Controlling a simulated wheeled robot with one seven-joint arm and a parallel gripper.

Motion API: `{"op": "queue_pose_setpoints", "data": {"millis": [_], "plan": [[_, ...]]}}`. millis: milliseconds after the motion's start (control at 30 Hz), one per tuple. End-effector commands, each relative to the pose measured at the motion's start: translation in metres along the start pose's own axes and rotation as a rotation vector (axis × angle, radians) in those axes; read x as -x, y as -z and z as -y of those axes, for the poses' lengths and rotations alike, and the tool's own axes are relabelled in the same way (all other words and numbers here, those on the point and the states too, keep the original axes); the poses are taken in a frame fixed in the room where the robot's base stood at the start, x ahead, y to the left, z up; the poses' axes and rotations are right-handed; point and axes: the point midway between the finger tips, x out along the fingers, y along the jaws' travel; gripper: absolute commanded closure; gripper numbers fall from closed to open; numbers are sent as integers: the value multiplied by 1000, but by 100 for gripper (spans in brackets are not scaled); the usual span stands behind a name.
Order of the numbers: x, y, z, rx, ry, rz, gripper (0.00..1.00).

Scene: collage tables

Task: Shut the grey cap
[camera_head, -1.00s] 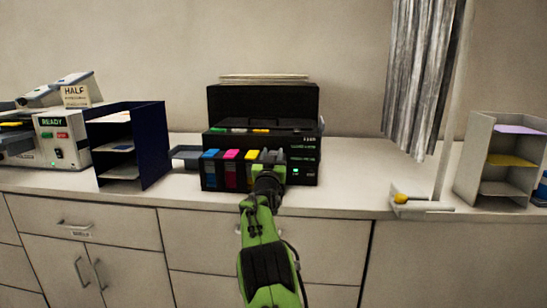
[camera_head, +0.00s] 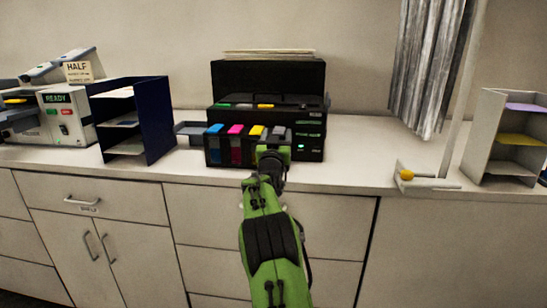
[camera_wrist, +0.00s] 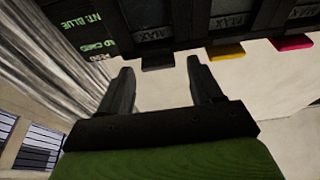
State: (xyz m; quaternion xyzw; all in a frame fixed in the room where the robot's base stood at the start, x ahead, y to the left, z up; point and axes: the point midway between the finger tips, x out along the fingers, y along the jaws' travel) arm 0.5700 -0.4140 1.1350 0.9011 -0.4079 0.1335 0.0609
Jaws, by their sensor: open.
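The grey cap (camera_head: 277,131) is at the right end of a row of caps on the front of the black printer (camera_head: 268,78). Yellow (camera_head: 255,130), magenta (camera_head: 235,129) and blue (camera_head: 214,129) caps stand to its left. I cannot tell how far the grey cap is raised. My gripper (camera_head: 271,152) is in front of the grey cap's tank, just below the cap. In the wrist view my gripper (camera_wrist: 161,78) has its fingers apart with nothing between them. A dark grey tab (camera_wrist: 157,67) shows past the fingertips, beside a yellow one (camera_wrist: 225,53).
A navy paper sorter (camera_head: 155,118) and a machine marked READY (camera_head: 62,123) stand left of the printer. A grey curtain (camera_head: 425,65), a yellow-knobbed fixture (camera_head: 407,175) and a light sorter (camera_head: 487,158) are to the right. The counter right of the printer (camera_head: 365,150) is clear.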

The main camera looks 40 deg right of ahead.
Motion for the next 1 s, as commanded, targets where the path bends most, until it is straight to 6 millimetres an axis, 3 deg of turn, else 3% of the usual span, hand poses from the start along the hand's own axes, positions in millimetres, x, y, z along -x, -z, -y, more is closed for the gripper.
{"op": "queue_pose_setpoints", "data": {"millis": [500, 600, 1000], "plan": [[115, -4, 1, 0, 4, 5, 35], [129, -4, 1, 1, 2, 6, 35], [136, -3, 0, 0, 1, 5, 35]]}}
